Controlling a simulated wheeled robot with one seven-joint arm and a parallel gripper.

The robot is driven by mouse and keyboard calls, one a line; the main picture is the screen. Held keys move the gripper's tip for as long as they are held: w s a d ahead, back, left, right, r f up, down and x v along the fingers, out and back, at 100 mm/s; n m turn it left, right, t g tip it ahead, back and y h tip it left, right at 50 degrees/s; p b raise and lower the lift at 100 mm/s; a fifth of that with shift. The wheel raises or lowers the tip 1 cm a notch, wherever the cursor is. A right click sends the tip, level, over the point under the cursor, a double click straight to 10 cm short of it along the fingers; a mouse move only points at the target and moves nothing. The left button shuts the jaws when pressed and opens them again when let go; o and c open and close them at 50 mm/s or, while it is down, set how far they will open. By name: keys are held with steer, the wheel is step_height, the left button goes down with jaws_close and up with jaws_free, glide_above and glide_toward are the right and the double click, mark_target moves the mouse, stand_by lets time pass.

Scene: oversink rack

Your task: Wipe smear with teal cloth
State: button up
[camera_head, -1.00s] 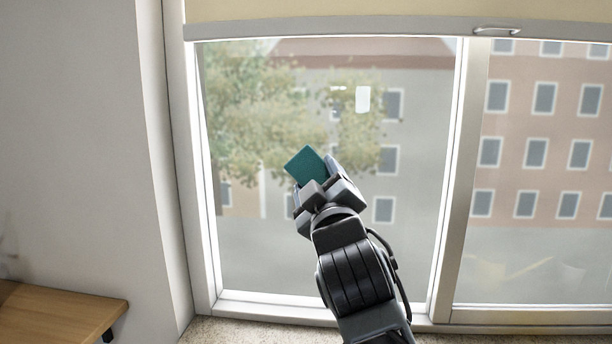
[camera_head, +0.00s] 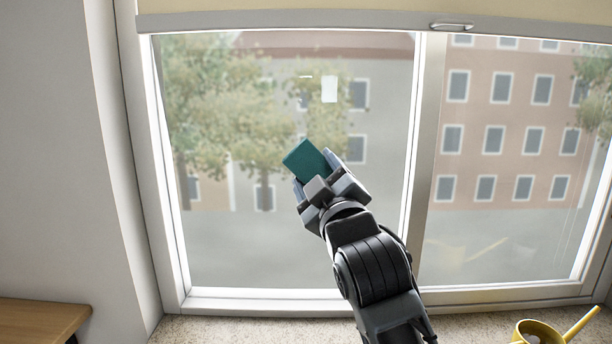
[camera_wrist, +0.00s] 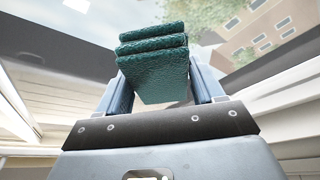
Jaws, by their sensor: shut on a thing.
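My gripper (camera_head: 318,181) is shut on the folded teal cloth (camera_head: 306,159) and holds it up in front of the left window pane (camera_head: 235,240). In the wrist view the cloth (camera_wrist: 155,72) shows several stacked folds between the two fingers of my gripper (camera_wrist: 160,88). I cannot tell whether the cloth touches the glass. No smear stands out clearly. Faint pale streaks (camera_head: 575,215) show low on the right pane, and a small white patch (camera_head: 329,88) on the left pane looks like a reflection.
A yellow watering can (camera_head: 538,332) stands on the speckled sill (camera_head: 240,330) at the lower right. A wooden surface (camera_head: 40,318) is at the lower left. A frame post (camera_head: 424,150) divides the panes. A cream blind (camera_head: 300,10) hangs across the top.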

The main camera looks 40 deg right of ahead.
steer(key=shift+s+d, duration=0.35)
steer(key=shift+d, duration=0.25)
steer(key=shift+s+a, duration=0.9)
steer(key=shift+s, duration=0.3)
steer(key=shift+s+a, duration=0.9)
steer(key=shift+s, duration=0.3)
steer(key=shift+s+a, duration=0.9)
steer(key=shift+s, duration=0.3)
steer(key=shift+s, duration=0.1)
